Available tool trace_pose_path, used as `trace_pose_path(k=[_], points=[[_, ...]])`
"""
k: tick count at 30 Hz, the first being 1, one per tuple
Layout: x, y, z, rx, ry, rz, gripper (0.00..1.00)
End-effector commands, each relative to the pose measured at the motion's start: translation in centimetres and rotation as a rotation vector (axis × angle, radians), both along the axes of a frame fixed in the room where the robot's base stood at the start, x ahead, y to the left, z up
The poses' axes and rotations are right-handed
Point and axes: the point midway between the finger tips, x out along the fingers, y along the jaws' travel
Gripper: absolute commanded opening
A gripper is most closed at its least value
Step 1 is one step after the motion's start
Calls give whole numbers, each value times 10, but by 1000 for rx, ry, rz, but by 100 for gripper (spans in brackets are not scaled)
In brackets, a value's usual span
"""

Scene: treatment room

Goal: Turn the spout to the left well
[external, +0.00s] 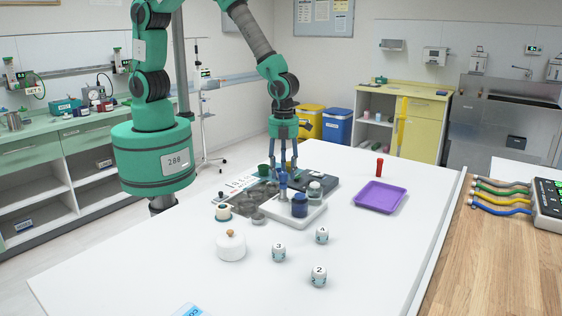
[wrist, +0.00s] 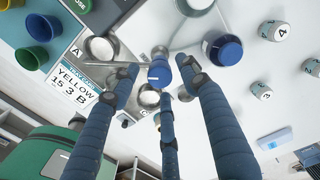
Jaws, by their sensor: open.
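The spout's blue knob (wrist: 160,73) sits between the fingers of my gripper (wrist: 163,85) in the wrist view. In the external view the blue knob (external: 283,180) is just under my gripper (external: 286,168), over the grey unit. My fingers are spread, and I cannot tell whether any touches the knob. A thin metal bar (wrist: 127,64) reaches left from the knob in the wrist view and seems to be the spout. A round metal-rimmed well (wrist: 101,48) lies near its end, beside an "A" mark. Another round rim (wrist: 194,5) is at the top. Fingers hide part of the unit.
A dark blue-capped jar (external: 299,205) and a clear jar (external: 315,189) stand close to my gripper. A white lidded pot (external: 231,246), numbered jars (external: 279,252), a purple tray (external: 381,197) and a red cylinder (external: 379,167) stand on the white table. The front is mostly clear.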

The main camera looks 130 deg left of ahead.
Motion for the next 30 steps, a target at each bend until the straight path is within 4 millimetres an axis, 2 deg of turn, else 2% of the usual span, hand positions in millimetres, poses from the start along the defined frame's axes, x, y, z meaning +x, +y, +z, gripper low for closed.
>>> trace_pose_path(k=[8, 15, 21, 30], points=[[1, 0, 33, 0, -3, 0, 45], [1, 0, 73, 0, -4, 0, 45], [1, 0, 100, 0, -3, 0, 45], [0, 0, 114, 0, -1, 0, 45]])
